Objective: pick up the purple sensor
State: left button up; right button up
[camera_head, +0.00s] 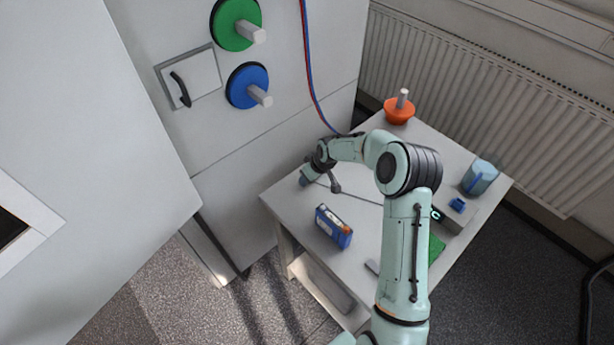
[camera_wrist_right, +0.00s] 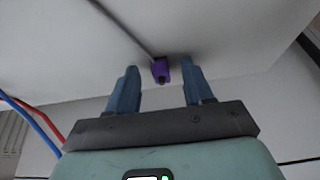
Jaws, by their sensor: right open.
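The purple sensor (camera_wrist_right: 160,70) shows in the right wrist view, lying on the pale tabletop, with a thin grey lead running from it to the upper left. My right gripper (camera_wrist_right: 159,69) is open, with one blue finger on each side of the sensor in the picture. Gaps show on both sides, so the fingers do not grip it. I cannot tell how far apart in depth they are. In the head view my right gripper (camera_head: 304,180) is at the table's left edge, and the sensor cannot be made out there. My left gripper is not in view.
A white cabinet (camera_head: 240,130) stands close on the left. Red and blue hoses (camera_head: 312,75) hang beside it.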

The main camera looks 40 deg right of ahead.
jog(key=shift+s+f, duration=0.1)
jog(key=shift+c, duration=0.3)
grip_shut()
notch_tip(320, 180, up, 20)
jog(key=shift+p, duration=0.3)
dwell(0.5)
